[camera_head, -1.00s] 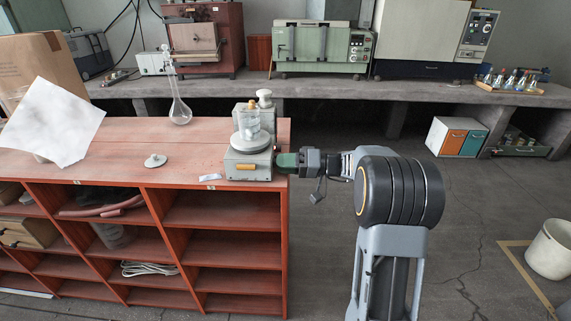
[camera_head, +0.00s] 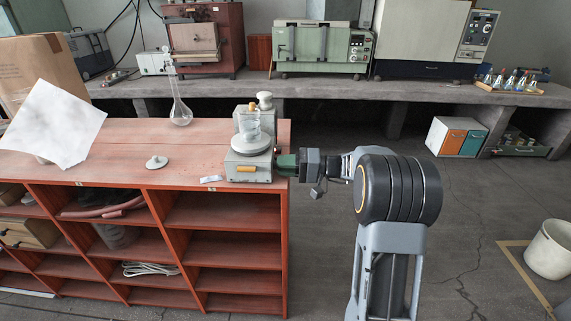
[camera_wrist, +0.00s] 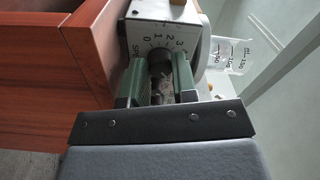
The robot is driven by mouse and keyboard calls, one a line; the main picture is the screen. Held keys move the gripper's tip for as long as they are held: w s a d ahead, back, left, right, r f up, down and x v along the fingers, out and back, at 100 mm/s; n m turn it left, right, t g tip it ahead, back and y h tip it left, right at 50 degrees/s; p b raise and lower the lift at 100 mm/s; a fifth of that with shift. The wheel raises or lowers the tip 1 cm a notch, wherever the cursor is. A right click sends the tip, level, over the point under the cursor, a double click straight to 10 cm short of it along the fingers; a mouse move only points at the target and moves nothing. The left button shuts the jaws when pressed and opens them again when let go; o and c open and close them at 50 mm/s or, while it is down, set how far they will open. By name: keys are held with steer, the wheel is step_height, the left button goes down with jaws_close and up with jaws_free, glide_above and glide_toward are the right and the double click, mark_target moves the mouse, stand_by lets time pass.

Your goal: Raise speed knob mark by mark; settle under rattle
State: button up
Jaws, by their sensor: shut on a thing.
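The grey stirrer-like device (camera_head: 248,171) stands at the right end of the red shelf unit. Its speed knob (camera_wrist: 160,62) is dark and shows in the wrist view on a pale face, with a scale of 0, 1, 2, 3 around it. My gripper (camera_head: 285,163) comes from the right, its green fingers on either side of the knob. In the wrist view my gripper (camera_wrist: 161,80) is shut on the knob; the fingers hide its lower part and any pointer. A clear beaker (camera_head: 250,131) stands on the device's round plate; its graduations show in the wrist view (camera_wrist: 232,60).
The red shelf top (camera_head: 120,146) holds a round-bottomed glass flask (camera_head: 180,115), a small pale disc with a knob (camera_head: 156,162) and a white sheet (camera_head: 55,124).

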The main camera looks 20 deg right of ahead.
steer(key=o, duration=0.7)
steer(key=shift+c, duration=0.2)
steer(key=v, duration=1.4)
steer(key=shift+r, duration=0.1)
